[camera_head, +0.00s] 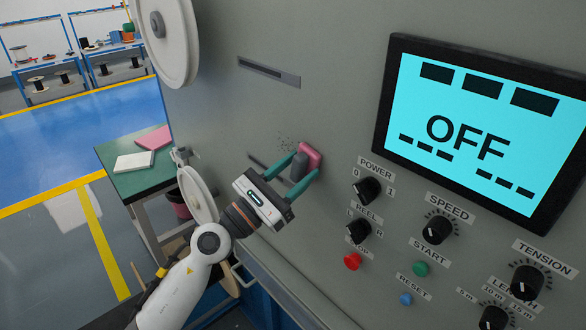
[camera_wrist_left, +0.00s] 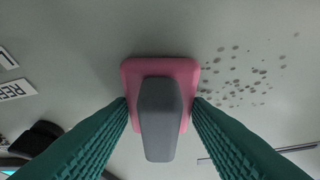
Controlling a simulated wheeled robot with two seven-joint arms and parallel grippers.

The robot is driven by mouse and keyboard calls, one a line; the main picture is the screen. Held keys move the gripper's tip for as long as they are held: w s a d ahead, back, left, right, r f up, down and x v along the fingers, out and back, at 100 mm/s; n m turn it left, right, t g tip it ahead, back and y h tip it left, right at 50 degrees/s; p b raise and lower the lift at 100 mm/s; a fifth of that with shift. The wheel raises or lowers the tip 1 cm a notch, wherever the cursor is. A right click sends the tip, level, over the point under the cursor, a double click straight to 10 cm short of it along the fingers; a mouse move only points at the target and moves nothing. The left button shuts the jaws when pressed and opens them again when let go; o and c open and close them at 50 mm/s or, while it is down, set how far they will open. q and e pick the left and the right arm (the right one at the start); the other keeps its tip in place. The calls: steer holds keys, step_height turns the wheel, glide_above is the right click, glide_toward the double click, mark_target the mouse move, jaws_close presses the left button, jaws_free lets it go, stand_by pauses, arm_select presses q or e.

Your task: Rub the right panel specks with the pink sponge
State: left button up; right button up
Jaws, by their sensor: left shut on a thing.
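The pink sponge (camera_head: 311,154) has a grey handle (camera_head: 299,167). My left gripper (camera_head: 299,178) is shut on that handle, with the pink pad toward the grey machine panel. The sponge also shows in the left wrist view (camera_wrist_left: 160,70), with a green finger on each side of its handle. Dark specks (camera_head: 287,142) lie on the panel just left of the sponge. In the left wrist view the specks (camera_wrist_left: 240,85) spread to the right of the pad. I cannot tell whether the pad touches the panel. My right gripper is not in view.
A screen (camera_head: 465,140) reading OFF is at the right, above several knobs and buttons, with the power knob (camera_head: 367,190) closest to the sponge. A white reel (camera_head: 168,40) stands out at the upper left. A green table (camera_head: 150,183) stands behind.

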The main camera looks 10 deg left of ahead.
mark_target(277, 138)
arm_select(q)
steer(key=w+a+b, duration=0.3)
steer(key=a+b, duration=0.1)
steer(key=shift+w+a+f, duration=0.2)
steer(key=shift+w+a, duration=0.4)
steer(key=shift+a, duration=0.05)
steer(key=shift+w+a+b, duration=0.65)
steer(key=shift+a+b, duration=0.2)
steer(key=shift+b, duration=0.35)
steer(key=shift+w+a, duration=0.2)
steer(key=shift+a, duration=0.1)
steer(key=shift+w+a+r, duration=0.1)
steer(key=shift+w+a, duration=0.05)
steer(key=shift+a, duration=0.05)
steer(key=shift+d, duration=0.1)
